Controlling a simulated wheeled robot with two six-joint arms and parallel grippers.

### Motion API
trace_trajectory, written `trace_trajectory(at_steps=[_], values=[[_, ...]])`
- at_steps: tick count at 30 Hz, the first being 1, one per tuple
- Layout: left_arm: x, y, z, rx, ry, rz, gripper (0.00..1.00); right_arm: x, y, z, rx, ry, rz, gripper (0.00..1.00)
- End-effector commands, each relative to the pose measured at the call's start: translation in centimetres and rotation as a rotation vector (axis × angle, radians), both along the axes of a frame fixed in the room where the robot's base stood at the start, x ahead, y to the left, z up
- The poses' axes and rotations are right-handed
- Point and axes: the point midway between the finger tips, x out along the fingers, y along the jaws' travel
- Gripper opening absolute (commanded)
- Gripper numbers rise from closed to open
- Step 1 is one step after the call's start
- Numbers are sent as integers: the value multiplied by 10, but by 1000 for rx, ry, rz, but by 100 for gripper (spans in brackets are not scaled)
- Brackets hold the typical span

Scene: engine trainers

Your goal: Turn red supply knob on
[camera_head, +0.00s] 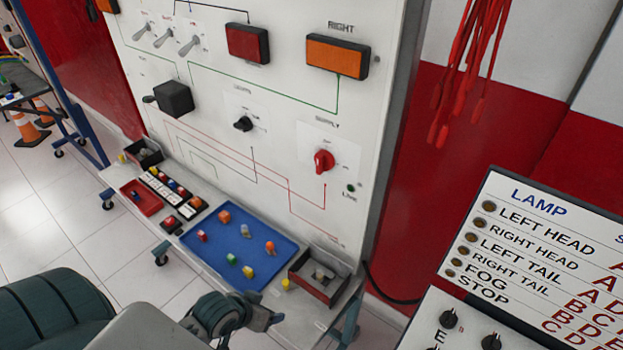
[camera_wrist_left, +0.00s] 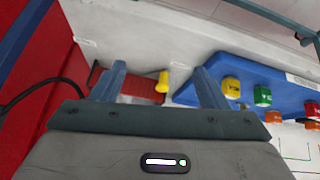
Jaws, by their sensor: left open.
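The red supply knob (camera_head: 323,161) is on the white upright panel, on a white plate marked SUPPLY, in the right part of the panel in the head view. Its grip stands roughly upright; the small position marks are too blurred to read. My left gripper (camera_head: 264,318) is at the bottom of the head view, low in front of the panel's shelf and well below the knob. In the left wrist view the left gripper (camera_wrist_left: 160,80) has its two fingers spread with nothing held between them. The knob does not show in the wrist view. My right gripper is not in view.
A black knob (camera_head: 243,123) and a black box switch (camera_head: 174,98) sit left of the red knob. Below is a shelf with a blue tray (camera_head: 210,262) of small coloured parts and a small bin (camera_head: 318,277). A lamp board (camera_head: 540,240) stands at the right.

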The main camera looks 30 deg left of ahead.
Motion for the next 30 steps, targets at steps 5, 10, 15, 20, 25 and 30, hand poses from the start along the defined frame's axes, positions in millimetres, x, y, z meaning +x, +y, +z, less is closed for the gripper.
trace_trajectory(at_steps=[5, 10, 15, 20, 25, 30], values=[[30, 9, 45, -197, -159, 31, 68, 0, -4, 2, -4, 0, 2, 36], [60, 14, 112, -510, -294, 85, 68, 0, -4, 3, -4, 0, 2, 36], [84, 19, 189, -868, -355, 167, 68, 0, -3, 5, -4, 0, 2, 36], [103, 27, 251, -1162, -358, 260, 68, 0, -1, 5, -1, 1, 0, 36], [115, 35, 290, -1358, -347, 341, 68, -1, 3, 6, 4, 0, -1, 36], [121, 39, 304, -1430, -345, 374, 68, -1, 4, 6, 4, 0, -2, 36]])
